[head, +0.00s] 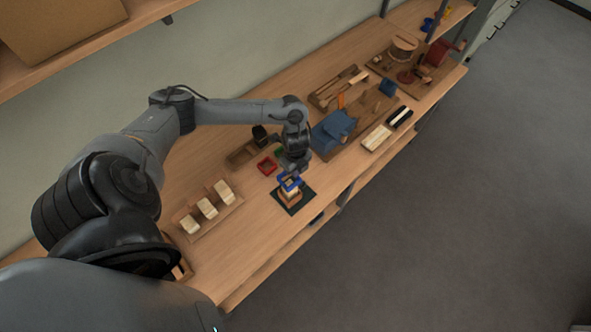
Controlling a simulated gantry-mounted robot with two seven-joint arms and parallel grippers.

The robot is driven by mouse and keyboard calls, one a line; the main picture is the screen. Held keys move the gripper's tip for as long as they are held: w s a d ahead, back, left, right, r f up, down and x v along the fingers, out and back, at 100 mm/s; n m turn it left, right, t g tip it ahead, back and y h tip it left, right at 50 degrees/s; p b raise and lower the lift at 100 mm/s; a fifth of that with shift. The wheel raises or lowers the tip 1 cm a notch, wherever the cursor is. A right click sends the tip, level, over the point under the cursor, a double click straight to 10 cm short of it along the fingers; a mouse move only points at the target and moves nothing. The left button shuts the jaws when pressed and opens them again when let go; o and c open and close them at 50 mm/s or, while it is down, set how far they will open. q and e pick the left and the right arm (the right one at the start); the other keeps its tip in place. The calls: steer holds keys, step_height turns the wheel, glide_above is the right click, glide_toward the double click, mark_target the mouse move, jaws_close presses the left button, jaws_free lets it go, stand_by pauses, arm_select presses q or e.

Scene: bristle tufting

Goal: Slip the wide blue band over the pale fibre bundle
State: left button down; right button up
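The wide blue band (287,186) is at the tips of my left gripper (290,176), which appears shut on it. The pale fibre bundle (292,191) stands below in a brown wooden holder (291,199) on a dark square mat (306,193). The band is at the bundle's top in this view; whether it is around the bundle or just above it is too small to tell. The gripper partly hides both. My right gripper is not in view.
A red square band (267,165) lies left of the gripper. A wooden rack with several pale bundles (207,208) stands at the left. Blue cloth (333,131) and a pale-bristled brush (377,138) lie farther right. The bench front (262,238) is clear.

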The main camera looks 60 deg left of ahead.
arm_select(q)
steer(key=shift+f, duration=0.3)
stand_by(1.0)
steer(key=shift+f, duration=0.2)
steer(key=shift+f+b, duration=0.95)
steer(key=shift+f, duration=0.85)
